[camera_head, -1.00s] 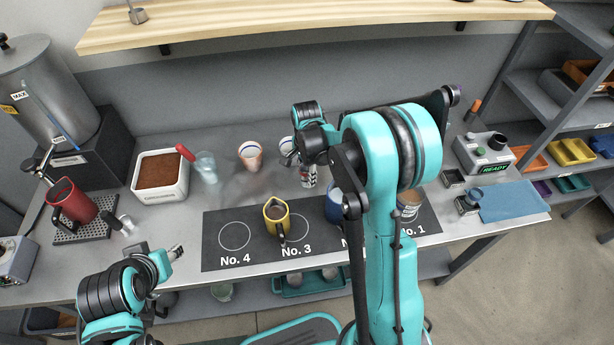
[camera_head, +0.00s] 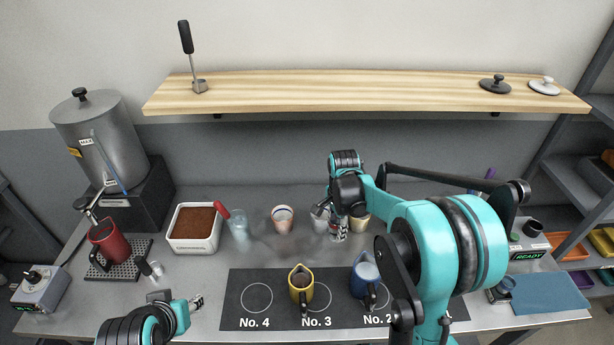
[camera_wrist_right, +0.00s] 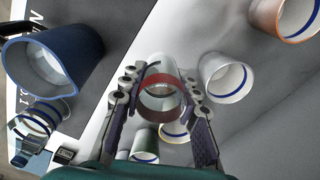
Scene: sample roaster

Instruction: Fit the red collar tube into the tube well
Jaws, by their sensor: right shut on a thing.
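The red collar tube (camera_wrist_right: 160,98) is a clear, open tube with a red band around it, seen in the right wrist view. My right gripper (camera_wrist_right: 160,112) is shut on it, with one finger on each side. In the head view this gripper (camera_head: 338,226) is at the back of the counter, among the cups, and mostly hides the tube. I cannot make out the tube well for certain. A dark round opening (camera_head: 533,228) shows on top of the grey READY box at the right, partly behind my right arm. My left gripper (camera_head: 192,302) is over the counter's front left, its jaw opening unclear.
A pink cup (camera_head: 283,219) and white blue-banded cups (camera_wrist_right: 226,78) stand close around the held tube. A blue pitcher (camera_head: 365,272) and a yellow pitcher (camera_head: 301,284) stand on the dark numbered mat (camera_head: 240,312). A wooden shelf (camera_head: 360,92) hangs above the counter.

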